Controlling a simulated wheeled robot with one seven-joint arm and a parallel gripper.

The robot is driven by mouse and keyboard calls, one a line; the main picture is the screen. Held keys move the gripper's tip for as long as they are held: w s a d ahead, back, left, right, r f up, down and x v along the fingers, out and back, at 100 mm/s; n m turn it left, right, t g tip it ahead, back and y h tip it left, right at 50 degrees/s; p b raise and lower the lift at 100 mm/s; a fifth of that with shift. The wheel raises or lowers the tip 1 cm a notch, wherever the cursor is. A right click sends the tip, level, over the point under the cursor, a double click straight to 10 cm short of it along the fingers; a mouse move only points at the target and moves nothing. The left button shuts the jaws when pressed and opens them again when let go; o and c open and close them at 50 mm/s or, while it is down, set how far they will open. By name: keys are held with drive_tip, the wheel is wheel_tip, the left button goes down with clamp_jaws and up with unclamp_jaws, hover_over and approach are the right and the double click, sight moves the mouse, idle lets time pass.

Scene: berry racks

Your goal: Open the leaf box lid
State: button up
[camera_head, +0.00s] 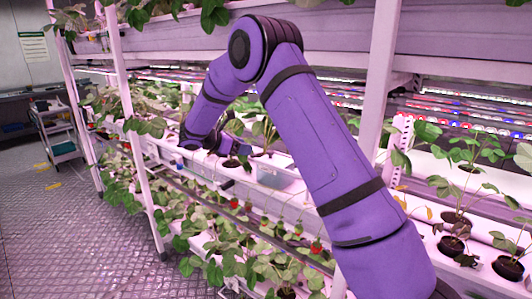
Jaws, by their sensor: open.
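A small translucent box (275,177), which looks like the leaf box, sits on the white planting channel near the middle of the head view. Its upper part is pale, and I cannot clearly tell the lid from the rim. My gripper (241,150) is at the end of my purple arm, just left of the box and slightly above it. It points right, and its jaws look empty and apart from the box, though they are small and partly lost among leaves. Whether the lid is shut is too small to tell.
Strawberry plants with red berries (316,246) hang below the channel. Potted plants (452,245) stand on the right. White rack posts (136,130) rise at left and right of my arm. A cart (57,130) stands far left. The aisle floor (75,240) is clear.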

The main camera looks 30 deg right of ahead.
sight(268, 152)
drive_tip(key=x, duration=1)
drive_tip(key=shift+s, duration=0.1)
